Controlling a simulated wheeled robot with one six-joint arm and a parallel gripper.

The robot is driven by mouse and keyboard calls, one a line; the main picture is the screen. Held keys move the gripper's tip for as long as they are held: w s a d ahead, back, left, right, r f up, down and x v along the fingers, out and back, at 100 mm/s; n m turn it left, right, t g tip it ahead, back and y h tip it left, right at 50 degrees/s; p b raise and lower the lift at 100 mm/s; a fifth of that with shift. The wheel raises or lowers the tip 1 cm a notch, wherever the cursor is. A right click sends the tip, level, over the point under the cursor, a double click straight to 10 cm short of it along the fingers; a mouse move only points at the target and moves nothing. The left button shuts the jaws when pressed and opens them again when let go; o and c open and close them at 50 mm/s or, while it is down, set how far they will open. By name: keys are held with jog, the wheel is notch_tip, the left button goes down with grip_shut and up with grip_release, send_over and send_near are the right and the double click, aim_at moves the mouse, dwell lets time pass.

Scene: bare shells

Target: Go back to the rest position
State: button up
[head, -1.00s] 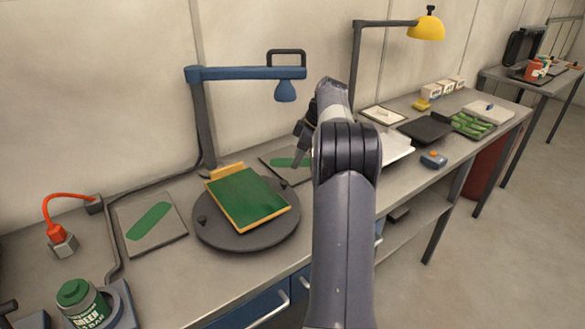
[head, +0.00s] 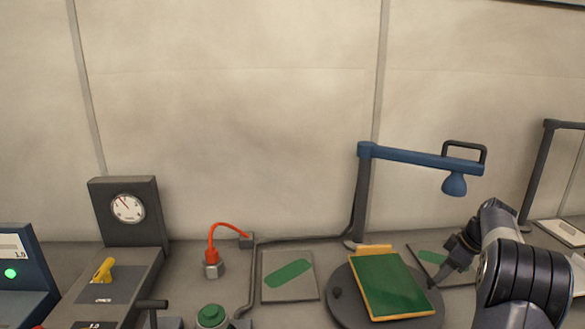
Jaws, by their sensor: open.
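My gripper (head: 446,270) is at the right of the head view, at the end of my bent arm. It is open, and I see nothing between its fingers. Its tips point down and left beside the right edge of a dark round turntable (head: 345,312). A green board with a yellow-orange border (head: 388,284) lies on the turntable. Whether the fingertips touch anything is too small to tell.
A blue lamp arm (head: 420,158) stands behind the turntable. Plates with green shapes (head: 290,288) lie to either side. A red-hosed fitting (head: 212,256), a green-capped can (head: 211,315) and a dial gauge stand (head: 127,210) are farther left. The wall is close behind.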

jog(key=x, duration=0.4)
jog(key=shift+f, duration=0.1)
jog(key=shift+s, duration=0.15)
